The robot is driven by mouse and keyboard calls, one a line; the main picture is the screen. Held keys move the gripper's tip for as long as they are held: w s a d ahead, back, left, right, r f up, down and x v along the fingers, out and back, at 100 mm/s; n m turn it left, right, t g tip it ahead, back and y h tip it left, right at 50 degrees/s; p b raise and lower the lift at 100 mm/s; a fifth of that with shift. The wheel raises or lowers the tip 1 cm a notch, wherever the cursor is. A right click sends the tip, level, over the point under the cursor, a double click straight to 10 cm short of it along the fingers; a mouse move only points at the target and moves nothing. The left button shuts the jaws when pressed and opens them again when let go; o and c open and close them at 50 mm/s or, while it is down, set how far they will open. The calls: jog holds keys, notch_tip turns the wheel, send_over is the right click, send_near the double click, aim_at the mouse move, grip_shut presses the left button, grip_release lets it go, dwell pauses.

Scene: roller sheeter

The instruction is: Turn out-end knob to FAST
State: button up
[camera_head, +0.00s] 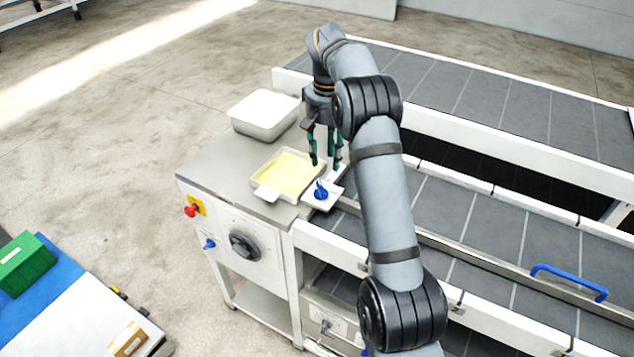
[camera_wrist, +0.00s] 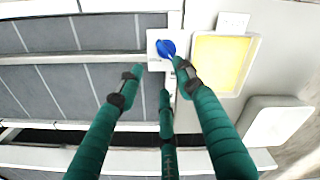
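A blue knob (camera_head: 320,191) sits on a small white plate (camera_head: 331,201) at the corner of the steel cabinet top, beside the belt. In the wrist view the knob (camera_wrist: 166,47) shows at the top, just beyond my fingertips; its pointer and any markings are too small to read. My gripper (camera_head: 325,166), with teal fingers, hangs pointing down above and slightly behind the knob. In the wrist view my gripper (camera_wrist: 158,74) has its fingers spread with nothing between them. One fingertip appears close to the knob; I cannot tell whether they touch.
A shallow tray with yellow contents (camera_head: 288,174) lies right beside the knob plate. A white lidded bin (camera_head: 265,115) stands behind it. The cabinet front carries a black rotary switch (camera_head: 244,246), another blue knob (camera_head: 209,244) and a red button (camera_head: 191,210). A blue handle (camera_head: 569,283) is at right.

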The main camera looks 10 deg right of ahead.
aim_at(321, 190)
jog(key=f, duration=1)
jog(key=shift+s+a+f, duration=0.15)
jog(key=shift+a+f, duration=0.1)
jog(key=shift+a, duration=0.1)
jog(key=shift+c, duration=0.4)
jog(key=c, duration=0.7)
grip_shut()
